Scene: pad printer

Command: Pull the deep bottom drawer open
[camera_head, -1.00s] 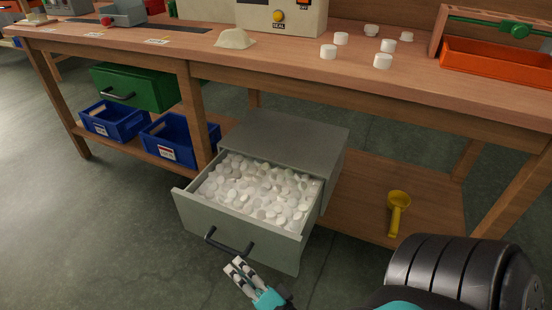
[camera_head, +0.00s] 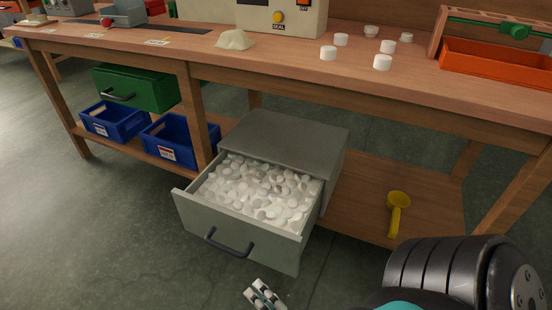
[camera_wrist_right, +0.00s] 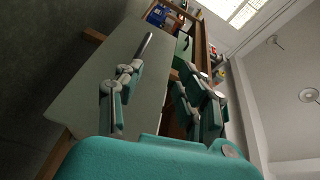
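The deep grey drawer (camera_head: 235,240) stands pulled out of its grey cabinet (camera_head: 285,135) under the bench. It is full of round white caps (camera_head: 258,190). Its dark bar handle (camera_head: 229,246) is on the front panel. My right gripper (camera_head: 264,294) is just below and right of the handle, apart from it, at the bottom edge of the head view. In the right wrist view its fingers (camera_wrist_right: 160,82) are spread with nothing between them. The drawer front (camera_wrist_right: 85,98) and handle (camera_wrist_right: 143,46) show beyond them. My left gripper is not in view.
A closed-looking green drawer (camera_head: 135,88) and two blue bins (camera_head: 172,150) are to the left. A yellow scoop (camera_head: 397,212) lies on the lower shelf at right. The bench (camera_head: 290,78) overhangs the drawer cabinet. The floor in front of the drawer is clear.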

